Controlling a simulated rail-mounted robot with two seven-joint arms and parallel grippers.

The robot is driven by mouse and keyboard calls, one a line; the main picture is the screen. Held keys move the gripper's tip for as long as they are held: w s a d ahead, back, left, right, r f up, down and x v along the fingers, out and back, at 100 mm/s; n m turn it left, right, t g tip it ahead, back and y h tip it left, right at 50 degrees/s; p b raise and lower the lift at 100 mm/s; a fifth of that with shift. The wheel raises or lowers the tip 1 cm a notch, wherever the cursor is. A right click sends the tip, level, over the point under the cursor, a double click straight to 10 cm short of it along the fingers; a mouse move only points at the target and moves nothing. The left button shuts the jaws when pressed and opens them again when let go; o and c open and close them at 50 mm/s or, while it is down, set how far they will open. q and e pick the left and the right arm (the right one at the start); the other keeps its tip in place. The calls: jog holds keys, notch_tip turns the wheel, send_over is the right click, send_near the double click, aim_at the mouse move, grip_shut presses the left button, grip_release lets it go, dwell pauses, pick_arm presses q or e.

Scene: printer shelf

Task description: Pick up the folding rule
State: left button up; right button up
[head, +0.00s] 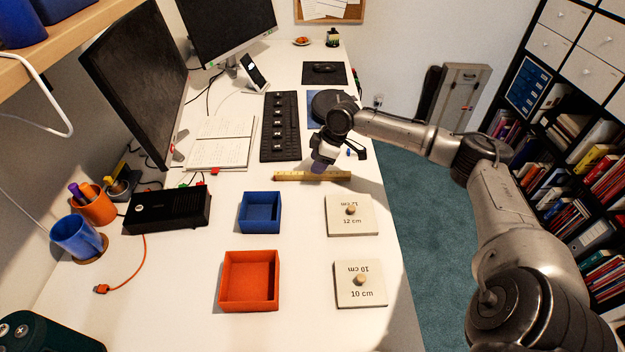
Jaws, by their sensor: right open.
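The folding rule (291,176) is a thin yellow strip lying flat on the white desk, behind the blue tray and the 12 cm block. My right gripper (320,166) points down at the rule from its far side, over the middle of its length. It is open, and part of the rule's far edge is hidden by it. I cannot tell whether the fingertips touch the rule. My left gripper is not in view.
A blue tray (245,226) and an orange tray (224,300) stand nearer on the desk. White blocks marked 12 cm (335,228) and 10 cm (345,294) lie to their right. A keyboard (268,145) and an open notebook (222,140) are left of the gripper.

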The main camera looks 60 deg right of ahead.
aim_at(313, 177)
jog(key=shift+b+x, duration=1.55)
jog(key=shift+x, duration=1.25)
jog(key=shift+c, duration=0.3)
grip_shut()
